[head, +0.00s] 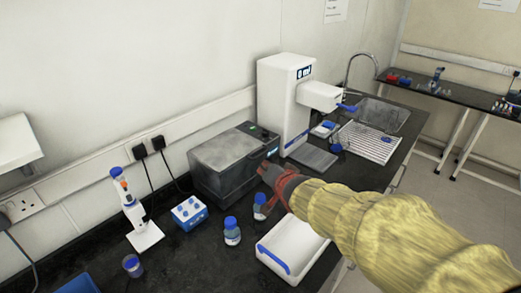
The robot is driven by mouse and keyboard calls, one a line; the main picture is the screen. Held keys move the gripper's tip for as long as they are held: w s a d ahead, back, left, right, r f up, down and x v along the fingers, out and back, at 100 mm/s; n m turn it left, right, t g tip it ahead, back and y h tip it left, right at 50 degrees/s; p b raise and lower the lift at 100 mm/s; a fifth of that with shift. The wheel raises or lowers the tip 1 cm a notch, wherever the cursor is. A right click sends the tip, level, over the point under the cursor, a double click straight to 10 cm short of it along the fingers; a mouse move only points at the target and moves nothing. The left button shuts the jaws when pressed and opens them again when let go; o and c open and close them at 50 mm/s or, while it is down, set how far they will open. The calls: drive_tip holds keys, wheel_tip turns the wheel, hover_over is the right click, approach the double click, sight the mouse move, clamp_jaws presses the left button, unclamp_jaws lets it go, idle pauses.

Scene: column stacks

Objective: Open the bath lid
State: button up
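The bath (213,184) is a dark grey box on the black bench, against the wall in the head view. Its lid (222,149) is a flat grey panel on top and looks closed. A control panel with a small green light sits at the right of the top. My gripper (266,172), dark and red, is at the front right corner of the bath, below lid height in the picture. I cannot tell whether it touches the bath. Its fingers are small and partly hidden, so their opening is unclear.
A white machine (287,92) stands right behind the bath. Blue-capped bottles (232,232), a blue tube rack (189,212), a pipette stand (142,226) and a white tray (274,262) are in front. A sink (380,115) lies at the far right.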

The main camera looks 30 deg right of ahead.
sight(262, 154)
drive_tip(key=shift+w+d+f+m+t+y, duration=0.4)
drive_tip(key=shift+w+d+f+m+t, duration=0.5)
drive_tip(key=shift+w, duration=1.45)
drive_tip(key=shift+w+d+f+m+t+y, duration=0.45)
drive_tip(key=shift+w+d+m, duration=0.5)
drive_tip(key=shift+w, duration=1.35)
drive_tip(key=shift+w+d+f+m+t+y, duration=0.35)
drive_tip(key=shift+w+d+f+m+t, duration=0.65)
drive_tip(key=shift+w, duration=1.35)
drive_tip(key=shift+a+r+m+g, duration=0.25)
drive_tip(key=shift+a, duration=0.15)
drive_tip(key=shift+c, duration=1.1)
drive_tip(key=c, duration=0.4)
